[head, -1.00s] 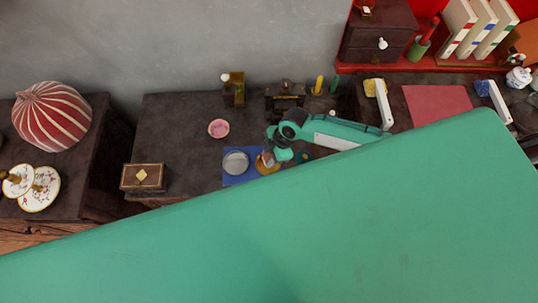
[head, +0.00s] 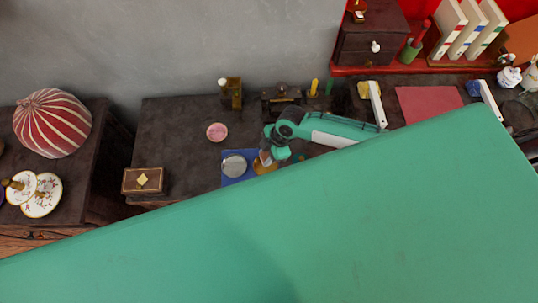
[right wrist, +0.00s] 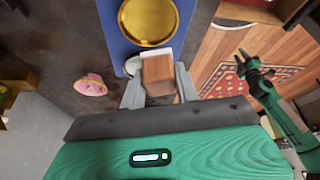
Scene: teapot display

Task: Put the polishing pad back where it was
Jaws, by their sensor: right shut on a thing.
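My right gripper (head: 268,155) reaches over the blue mat (head: 229,182) on the dark table. In the right wrist view its fingers (right wrist: 158,88) are shut on the polishing pad (right wrist: 158,73), a brown block with a pale edge. A grey round dish (head: 234,166) lies on the mat; a golden-brown thing (head: 264,168) sits beside it under the gripper. The wrist view shows a shiny gold round dish (right wrist: 150,20) on the mat, beyond the pad. The pad's underside is hidden. My left gripper (right wrist: 250,66) appears open and empty at the right of the wrist view.
A pink bowl (head: 217,132) stands behind the mat, and a brown box (head: 143,181) at the table's left front. Small bottles and a dark stand (head: 281,97) are at the back. My large green body part hides the foreground. The table left of the mat is fairly clear.

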